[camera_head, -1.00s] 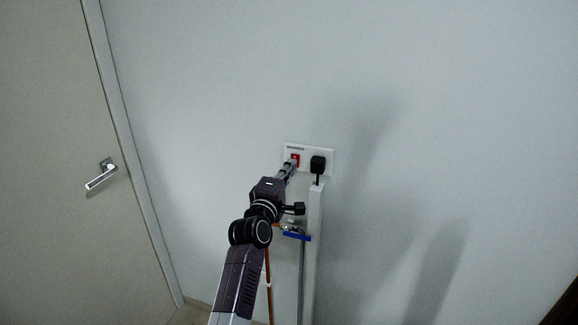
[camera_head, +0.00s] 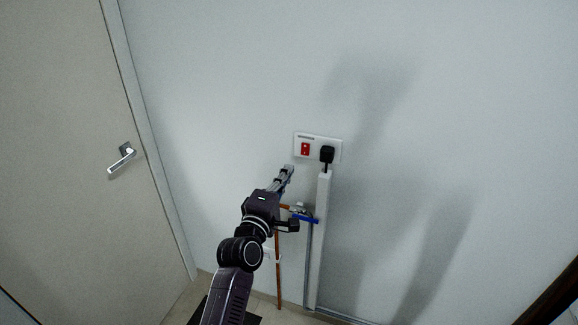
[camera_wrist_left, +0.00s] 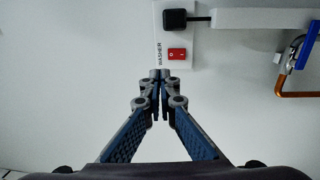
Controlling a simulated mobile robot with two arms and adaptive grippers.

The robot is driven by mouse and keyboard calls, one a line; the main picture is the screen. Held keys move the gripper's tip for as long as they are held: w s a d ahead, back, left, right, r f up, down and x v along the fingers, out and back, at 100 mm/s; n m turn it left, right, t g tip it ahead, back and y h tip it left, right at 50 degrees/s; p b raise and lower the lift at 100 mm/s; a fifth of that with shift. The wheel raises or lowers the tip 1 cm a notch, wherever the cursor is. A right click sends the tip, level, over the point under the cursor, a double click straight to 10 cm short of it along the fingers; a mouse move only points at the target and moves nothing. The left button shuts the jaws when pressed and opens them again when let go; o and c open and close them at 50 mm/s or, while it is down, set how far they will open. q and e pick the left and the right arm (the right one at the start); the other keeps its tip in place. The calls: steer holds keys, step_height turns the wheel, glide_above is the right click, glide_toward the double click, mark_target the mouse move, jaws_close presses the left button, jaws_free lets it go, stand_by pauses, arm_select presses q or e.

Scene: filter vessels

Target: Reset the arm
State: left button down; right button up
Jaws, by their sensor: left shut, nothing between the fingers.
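My left gripper (camera_head: 288,170) is shut and empty, its fingertips together just below and left of the wall socket plate (camera_head: 316,136). The plate carries a red switch (camera_head: 305,149) and a black plug (camera_head: 327,154). In the left wrist view the shut fingertips (camera_wrist_left: 160,74) point at the plate (camera_wrist_left: 158,34), just short of the red switch (camera_wrist_left: 176,54) in the picture, and the black plug (camera_wrist_left: 175,18) sits beside it. The fingers do not cover the switch in either view. My right gripper is not in view.
A white vertical conduit (camera_head: 321,240) runs below the plug. A blue-handled valve (camera_head: 305,218) with a copper pipe (camera_head: 278,265) is close to my left wrist. A door with a metal handle (camera_head: 122,158) is at left. The wall at right is clear.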

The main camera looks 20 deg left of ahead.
arm_select(q)
steer(key=shift+s, duration=0.1)
stand_by(0.3)
steer(key=s+d+f+m+g, duration=0.1)
steer(key=s+f+m+g, duration=0.1)
steer(key=f, duration=0.9)
steer(key=s+d+f+m+g, duration=0.1)
steer(key=d+f+m+g, duration=0.15)
steer(key=f, duration=0.85)
steer(key=s+f+m+g, duration=0.25)
steer(key=s+f, duration=0.45)
steer(key=f, duration=0.4)
steer(key=s+f+m+g, duration=0.25)
steer(key=s+f, duration=0.35)
steer(key=f, duration=0.4)
steer(key=s+f+m+g, duration=0.2)
steer(key=s+f+m, duration=0.1)
steer(key=s+f, duration=0.65)
steer(key=s+f+m+g, duration=0.25)
steer(key=s+f, duration=0.45)
steer(key=s, duration=0.5)
steer(key=s+a+f+m+g, duration=0.2)
steer(key=s+f, duration=0.1)
steer(key=s, duration=0.8)
steer(key=s+a+f+m+g, duration=0.1)
steer(key=s+a+f+m, duration=0.1)
steer(key=s, duration=0.9)
steer(key=shift+s+a+f+m+g+y, duration=0.3)
steer(key=shift+s+a+f+m+g, duration=0.1)
steer(key=shift+f+m, duration=0.3)
